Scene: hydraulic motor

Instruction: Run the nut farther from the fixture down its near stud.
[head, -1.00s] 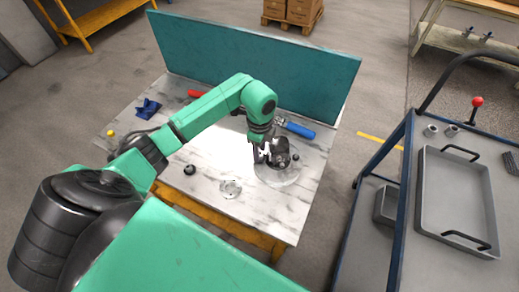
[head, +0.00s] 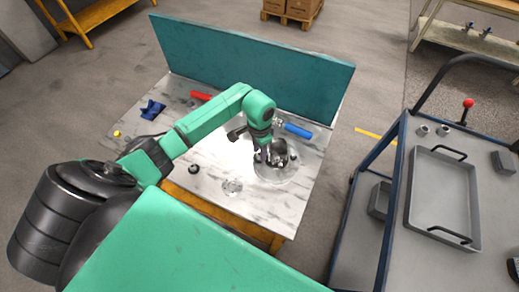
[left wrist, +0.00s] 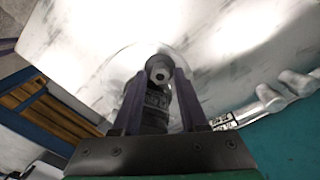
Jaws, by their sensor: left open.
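The dark hydraulic motor (head: 280,154) stands on a round, pale fixture plate (head: 285,176) near the right end of the marble-topped table. My left gripper (head: 262,158) points down at the motor's left side and is open. In the left wrist view, its two fingers (left wrist: 160,82) lie either side of a small, round, grey nut-like part (left wrist: 159,72) with a dark centre. Whether they touch it I cannot tell. The dark motor body (left wrist: 153,112) shows between the fingers. The studs and a second nut cannot be made out. My right gripper is not in view.
A blue-handled tool (head: 298,130) lies behind the motor and a red-handled one (head: 201,96) farther left. A small black round part (head: 193,169) and a clear dish (head: 232,187) lie in front. A teal panel (head: 250,62) closes the table's back. A cart (head: 398,200) stands right.

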